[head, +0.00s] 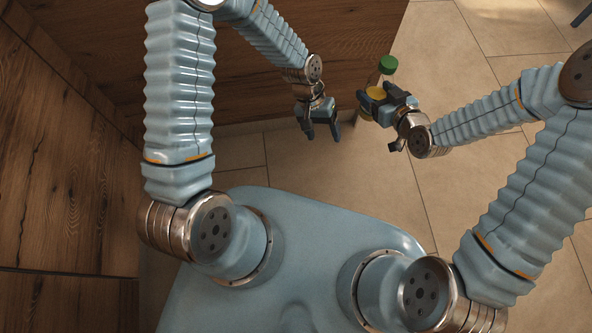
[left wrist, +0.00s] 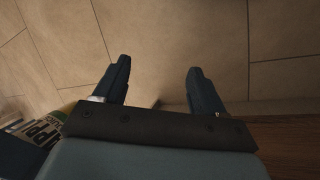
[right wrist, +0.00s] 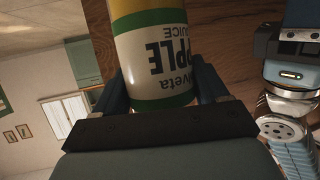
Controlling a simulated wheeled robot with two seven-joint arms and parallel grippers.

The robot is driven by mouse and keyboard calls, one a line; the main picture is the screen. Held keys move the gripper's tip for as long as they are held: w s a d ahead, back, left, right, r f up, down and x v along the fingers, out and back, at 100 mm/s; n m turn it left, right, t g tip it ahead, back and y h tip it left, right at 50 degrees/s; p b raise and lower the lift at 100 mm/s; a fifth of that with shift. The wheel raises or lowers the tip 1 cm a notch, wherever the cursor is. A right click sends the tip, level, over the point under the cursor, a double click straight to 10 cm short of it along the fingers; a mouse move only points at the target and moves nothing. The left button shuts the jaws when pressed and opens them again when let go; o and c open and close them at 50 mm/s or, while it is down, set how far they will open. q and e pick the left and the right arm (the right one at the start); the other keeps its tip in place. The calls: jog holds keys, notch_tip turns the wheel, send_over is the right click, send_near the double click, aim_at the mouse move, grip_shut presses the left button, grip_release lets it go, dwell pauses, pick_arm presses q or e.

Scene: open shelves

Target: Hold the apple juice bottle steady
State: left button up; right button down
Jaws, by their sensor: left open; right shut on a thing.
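The apple juice bottle (head: 376,93) has a green cap and a yellow body in the head view. My right gripper (head: 376,104) is shut on it and holds it up above the floor. In the right wrist view the bottle (right wrist: 155,60) sits between the two fingers, its white label with green bands and black lettering upside down. My left gripper (head: 322,131) is open and empty, a little to the left of the bottle. In the left wrist view its fingers (left wrist: 158,88) are apart with only floor between them, and part of the bottle's label (left wrist: 42,130) shows at the lower left.
A wooden panel (head: 330,40) stands behind both grippers, and a dark wooden unit (head: 60,150) is at the left. The tiled floor (head: 310,180) below the grippers is clear. A window (right wrist: 62,112) and small pictures show far off in the right wrist view.

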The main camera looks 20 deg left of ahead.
pick_arm(q)
jog(key=s+a+f+n+t, duration=0.1)
jog(key=s+a+f, duration=0.3)
jog(key=s+f, duration=0.4)
jog(key=s+t, duration=0.1)
jog(key=s, duration=0.1)
jog(key=shift+s+a+n+t, duration=0.15)
jog(key=shift+s+n+t, duration=0.2)
jog(key=shift+n+t, duration=0.05)
jog(key=shift+f, duration=0.1)
pick_arm(e)
jog(key=shift+r, duration=0.1)
jog(key=shift+w+d, duration=0.15)
jog(key=shift+d, duration=0.1)
jog(key=w+d+r+m+t+h, duration=0.1)
jog(key=d+m+h, duration=0.3)
jog(key=d, duration=0.3)
jog(key=d+r+m+t+h, duration=0.1)
jog(key=d+m+h, duration=0.3)
jog(key=d, duration=0.4)
jog(key=shift+w+d+t+h, duration=0.15)
jog(key=shift+w+t+h, duration=0.2)
jog(key=shift+t, duration=0.35)
pick_arm(q)
jog(key=shift+c, duration=0.2)
